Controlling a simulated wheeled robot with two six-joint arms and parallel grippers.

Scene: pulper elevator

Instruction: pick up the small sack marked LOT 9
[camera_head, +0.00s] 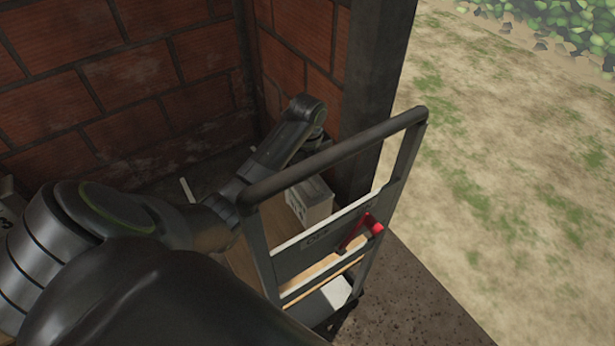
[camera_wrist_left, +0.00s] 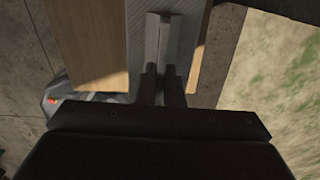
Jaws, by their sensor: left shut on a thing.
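A small pale sack (camera_head: 312,204) with dark marks stands behind the cart's frame in the head view. I cannot read its marks. My left arm reaches across from the left, and its gripper is hidden in the head view. In the left wrist view my left gripper (camera_wrist_left: 162,72) is shut on the raised ridge of a pale grey, ribbed thing, which looks like the sack (camera_wrist_left: 140,35). A wooden surface (camera_wrist_left: 95,45) shows beneath it. I cannot tell whether the sack touches that surface. My right gripper is not in view.
A grey push cart with an upright handle (camera_head: 345,150) and a red lever (camera_head: 360,232) stands close by my left arm. A brick wall (camera_head: 150,90) and a dark post (camera_head: 375,80) stand behind. Open dirt ground (camera_head: 500,150) lies to the right.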

